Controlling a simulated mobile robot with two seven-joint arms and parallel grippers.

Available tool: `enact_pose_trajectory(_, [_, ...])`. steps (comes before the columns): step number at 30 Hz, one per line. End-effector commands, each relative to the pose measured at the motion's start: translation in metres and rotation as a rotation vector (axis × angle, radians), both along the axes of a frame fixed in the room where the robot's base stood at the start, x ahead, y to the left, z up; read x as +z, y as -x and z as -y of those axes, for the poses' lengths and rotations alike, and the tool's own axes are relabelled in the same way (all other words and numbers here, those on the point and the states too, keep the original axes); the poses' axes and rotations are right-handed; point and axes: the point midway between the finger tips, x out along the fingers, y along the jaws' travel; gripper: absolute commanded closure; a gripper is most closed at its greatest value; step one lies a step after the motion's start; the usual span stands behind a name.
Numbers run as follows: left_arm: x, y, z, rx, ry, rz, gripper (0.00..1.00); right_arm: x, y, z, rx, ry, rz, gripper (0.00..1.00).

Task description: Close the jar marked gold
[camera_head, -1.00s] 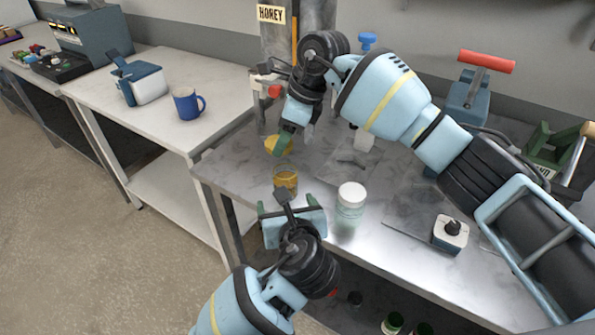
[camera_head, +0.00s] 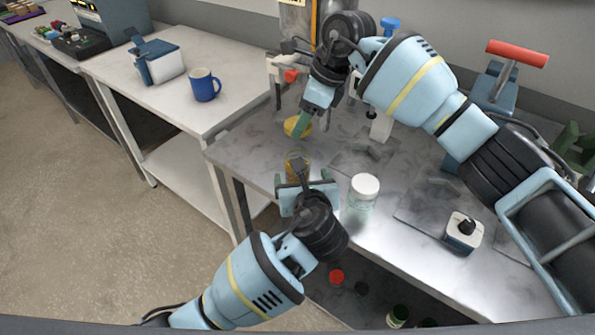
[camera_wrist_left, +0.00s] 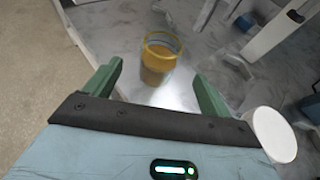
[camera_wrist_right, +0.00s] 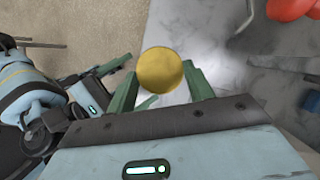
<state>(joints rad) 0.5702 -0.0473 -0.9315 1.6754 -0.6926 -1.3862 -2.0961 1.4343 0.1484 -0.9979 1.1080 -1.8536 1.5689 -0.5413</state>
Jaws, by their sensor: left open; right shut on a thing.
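The open jar with gold-brown contents (camera_head: 298,166) stands upright near the front left of the metal table. It also shows in the left wrist view (camera_wrist_left: 158,62). My left gripper (camera_head: 307,188) is open just in front of the jar; in the left wrist view the jar shows beyond and between its fingers, apparently not gripped. My right gripper (camera_head: 305,124) is shut on a round gold lid (camera_head: 294,127), held above and behind the jar. The lid shows between the fingers in the right wrist view (camera_wrist_right: 160,70). The jar's marking is not readable.
A white-lidded jar (camera_head: 364,190) stands close to the right of my left gripper. A small white box with a black knob (camera_head: 463,231) is further right. A blue mug (camera_head: 205,86) is on the separate white table to the left. A red-handled device (camera_head: 500,80) stands behind.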

Motion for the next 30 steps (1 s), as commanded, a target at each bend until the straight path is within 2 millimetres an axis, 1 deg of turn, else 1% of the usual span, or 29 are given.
enact_pose_trajectory(1, [-0.003, -0.009, -0.001, 0.001, -0.002, 0.001, 0.17, 0.000, 0.000, 0.000, 0.000, 0.000, 0.000, 0.69])
enact_pose_trajectory(9, [-0.020, -0.049, -0.008, 0.001, -0.002, 0.000, 0.17, 0.000, 0.000, 0.000, 0.000, 0.000, 0.000, 0.69])
enact_pose_trajectory(15, [-0.027, -0.067, -0.009, 0.000, 0.000, 0.000, 0.17, 0.000, 0.000, 0.000, 0.000, 0.000, 0.000, 0.69])
enact_pose_trajectory(21, [-0.030, -0.073, -0.010, -0.001, 0.002, 0.000, 0.17, 0.000, 0.000, 0.000, 0.000, 0.000, 0.000, 0.69])
enact_pose_trajectory(29, [-0.031, -0.074, -0.010, -0.001, 0.001, 0.000, 0.17, 0.000, 0.000, 0.000, 0.000, 0.000, 0.000, 0.69])
enact_pose_trajectory(30, [-0.031, -0.074, -0.010, -0.001, 0.001, 0.000, 0.21, 0.000, 0.000, 0.000, 0.000, 0.000, 0.000, 0.69])
